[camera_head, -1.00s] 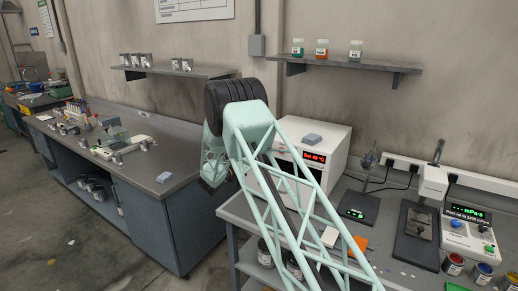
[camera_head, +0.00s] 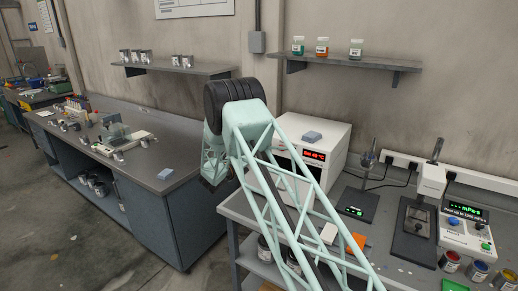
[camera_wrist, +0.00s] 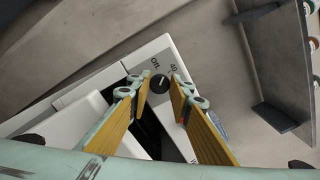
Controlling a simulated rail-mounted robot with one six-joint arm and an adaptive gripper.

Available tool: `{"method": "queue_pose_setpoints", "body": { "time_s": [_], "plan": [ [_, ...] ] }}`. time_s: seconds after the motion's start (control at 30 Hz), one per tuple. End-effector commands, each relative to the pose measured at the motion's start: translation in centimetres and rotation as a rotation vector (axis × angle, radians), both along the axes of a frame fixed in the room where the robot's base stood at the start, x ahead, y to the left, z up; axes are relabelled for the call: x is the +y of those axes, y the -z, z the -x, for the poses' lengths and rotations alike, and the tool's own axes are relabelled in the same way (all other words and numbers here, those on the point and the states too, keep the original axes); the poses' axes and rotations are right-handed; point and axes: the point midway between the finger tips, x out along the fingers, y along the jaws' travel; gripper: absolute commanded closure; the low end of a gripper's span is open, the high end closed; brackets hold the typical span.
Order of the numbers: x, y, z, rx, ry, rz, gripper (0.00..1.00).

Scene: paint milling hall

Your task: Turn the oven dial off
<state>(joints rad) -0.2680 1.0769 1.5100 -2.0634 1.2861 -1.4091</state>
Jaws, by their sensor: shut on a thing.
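The white oven (camera_head: 338,134) stands on the right bench, with a red lit display (camera_head: 314,155) on its front. My arm covers much of the oven front in the head view. The fingertips are hidden behind my arm in the head view.
A blue-grey block (camera_head: 312,136) lies on top of the oven. A wall shelf (camera_head: 350,64) with several jars hangs above. Instruments and paint cans stand on the right bench (camera_head: 400,270). Another bench (camera_head: 150,175) stands at the left, with a floor gap between them.

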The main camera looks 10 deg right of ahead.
Motion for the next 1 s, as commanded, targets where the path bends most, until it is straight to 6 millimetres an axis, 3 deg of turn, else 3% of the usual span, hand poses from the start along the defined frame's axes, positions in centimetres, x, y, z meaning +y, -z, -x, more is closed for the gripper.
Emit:
{"method": "queue_pose_setpoints", "body": {
  "time_s": [0.07, 0.1, 0.23, 1.0],
  "plan": [
    [0.04, 0.09, 0.04, 0.001, -0.001, -0.001, 0.92],
    [0.04, 0.09, 0.04, 0.001, -0.001, -0.001, 0.79],
    [0.04, 0.08, 0.03, 0.001, -0.001, -0.001, 0.68],
    [0.06, 0.42, 0.05, -0.04, -0.002, -0.05, 0.68]
  ]
}}
